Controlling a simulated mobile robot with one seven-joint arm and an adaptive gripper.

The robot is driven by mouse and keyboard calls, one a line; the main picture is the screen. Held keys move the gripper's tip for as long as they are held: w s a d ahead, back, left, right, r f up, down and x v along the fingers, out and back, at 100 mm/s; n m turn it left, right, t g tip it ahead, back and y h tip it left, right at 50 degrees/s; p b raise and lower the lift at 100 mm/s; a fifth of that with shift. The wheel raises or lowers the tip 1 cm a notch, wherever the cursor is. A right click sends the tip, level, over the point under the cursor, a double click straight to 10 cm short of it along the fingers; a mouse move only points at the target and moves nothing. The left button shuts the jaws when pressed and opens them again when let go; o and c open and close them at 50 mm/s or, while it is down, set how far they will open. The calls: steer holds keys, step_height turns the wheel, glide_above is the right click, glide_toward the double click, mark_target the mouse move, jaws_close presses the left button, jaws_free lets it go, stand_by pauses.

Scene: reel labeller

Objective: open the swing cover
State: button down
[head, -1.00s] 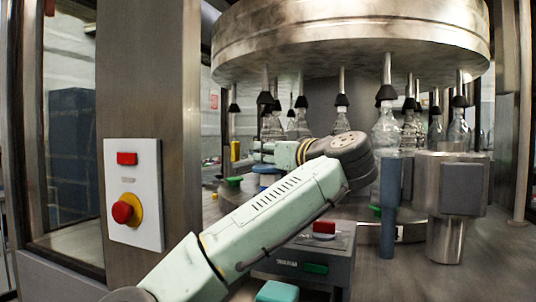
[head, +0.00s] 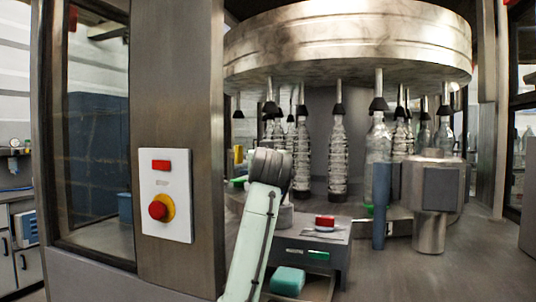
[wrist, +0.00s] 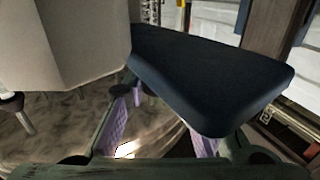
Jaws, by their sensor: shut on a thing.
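In the wrist view my gripper (wrist: 162,125) has its two purple-padded fingers on either side of the near end of a dark blue slab (wrist: 215,75). It is shut on this slab, though the contact is partly hidden under the slab. I cannot tell whether the slab is the swing cover or its handle. In the head view my gripper is hidden behind my arm, which rises in front of the machine. No part there can be clearly told as the swing cover.
A steel post with a red button panel (head: 166,195) stands left of my arm. A low grey box (head: 305,243) with a red button and a metal cylinder (head: 430,232) stand to the right.

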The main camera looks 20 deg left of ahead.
steer(key=shift+w+a+r+m+t+h+p, duration=0.1)
steer(key=shift+a+m+t+h+p, duration=0.1)
steer(key=shift+a+m+h+p, duration=0.4)
steer(key=shift+w+d+f+m+t+h+p, duration=0.15)
steer(key=shift+m+h, duration=0.25)
steer(key=shift+h, duration=0.55)
steer(key=shift+w+a+r+m+t+h+p, duration=0.2)
steer(key=shift+a+m+h+p, duration=0.25)
steer(key=shift+h, duration=0.3)
steer(key=shift+s, duration=0.15)
steer(key=c, duration=1.3)
jaws_free()
step_height(320, 180, up, 10)
steer(key=shift+f, duration=0.1)
